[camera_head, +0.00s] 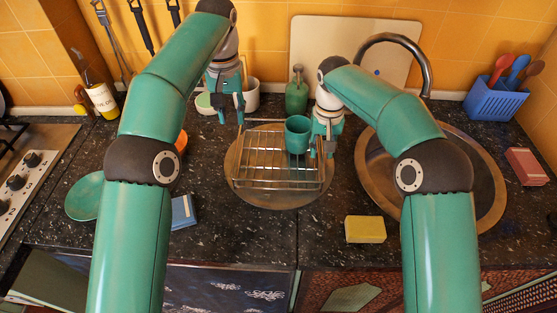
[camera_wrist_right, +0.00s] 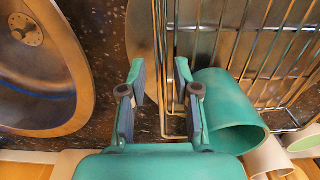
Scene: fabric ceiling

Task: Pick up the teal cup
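The teal cup (camera_head: 298,133) stands at the right rear of the wire dish rack (camera_head: 255,184). In the right wrist view, the cup (camera_wrist_right: 229,112) lies just right of my gripper, outside the fingers. My right gripper (camera_head: 323,152) points down beside the cup in the head view. The wrist view shows this gripper (camera_wrist_right: 161,76) open, with nothing between its fingers. One finger is close to the cup; I cannot tell whether they touch. My left gripper (camera_head: 231,117) hangs behind the rack's left rear corner, its fingers apart and empty.
A round steel sink (camera_head: 490,165) is at right. A green bottle (camera_head: 297,96) stands behind the cup. A pale cup (camera_head: 251,95) is near my left gripper. A yellow sponge (camera_head: 365,229) lies in front. A blue utensil holder (camera_head: 497,100) stands back right.

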